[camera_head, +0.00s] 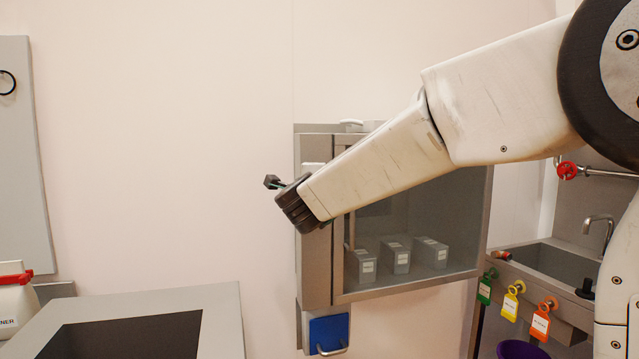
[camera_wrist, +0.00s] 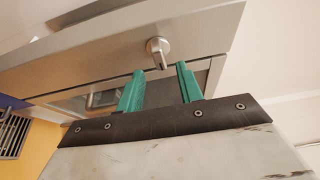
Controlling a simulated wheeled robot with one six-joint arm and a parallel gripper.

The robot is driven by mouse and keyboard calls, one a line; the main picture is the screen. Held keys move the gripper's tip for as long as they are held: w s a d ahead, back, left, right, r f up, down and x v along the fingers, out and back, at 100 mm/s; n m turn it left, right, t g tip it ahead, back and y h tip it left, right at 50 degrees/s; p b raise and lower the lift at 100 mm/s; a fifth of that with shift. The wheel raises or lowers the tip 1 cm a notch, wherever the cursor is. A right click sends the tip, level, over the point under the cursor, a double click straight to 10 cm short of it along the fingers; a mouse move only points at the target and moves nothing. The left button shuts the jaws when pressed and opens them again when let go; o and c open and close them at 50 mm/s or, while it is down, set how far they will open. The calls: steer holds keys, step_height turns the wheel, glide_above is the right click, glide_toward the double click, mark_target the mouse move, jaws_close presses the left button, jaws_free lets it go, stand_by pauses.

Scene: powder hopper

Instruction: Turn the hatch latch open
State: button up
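A small metal latch (camera_wrist: 157,50) with a short turned-down lever sits on a grey metal frame in the wrist view. My gripper (camera_wrist: 160,69) shows two teal fingers, apart, with nothing held between them. The lever's end appears between and just beyond the fingertips; I cannot tell whether they touch it. In the head view, my gripper (camera_head: 274,183) is at the left side of a grey metal cabinet (camera_head: 316,260) with a glass front. The latch cannot be made out there, and my arm covers part of the cabinet.
Several small grey boxes (camera_head: 396,257) stand behind the glass. A blue panel (camera_head: 328,334) hangs below the cabinet. A grey hopper or bin (camera_head: 222,318) with a dark opening stands at lower left. A sink (camera_head: 545,262), red valve (camera_head: 567,170) and coloured tags (camera_head: 510,303) are at right.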

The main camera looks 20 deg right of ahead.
steer(key=shift+v, duration=1.75)
steer(key=s+a+f+n+g+y, duration=0.3)
steer(key=a+f+n+y, duration=0.65)
steer(key=n, duration=0.25)
steer(key=s+f+n+g+y, duration=0.2)
steer(key=s+f+n+g, duration=0.25)
steer(key=s, duration=0.45)
steer(key=s+d+f+n+g+h, duration=0.1)
steer(key=s+d+f+n+g, duration=0.1)
steer(key=s+d, duration=0.3)
steer(key=s+d+f+n+g+h, duration=0.2)
steer(key=s+d, duration=0.3)
steer(key=s, duration=0.9)
steer(key=s+d+f+n+g+h, duration=0.1)
steer(key=s+d+g, duration=0.3)
steer(key=s, duration=0.6)
steer(key=shift+s+d+f+n+h, duration=0.25)
steer(key=shift+d+f+n+h, duration=0.1)
steer(key=shift+d+f+n, duration=0.25)
steer(key=shift+c, duration=0.4)
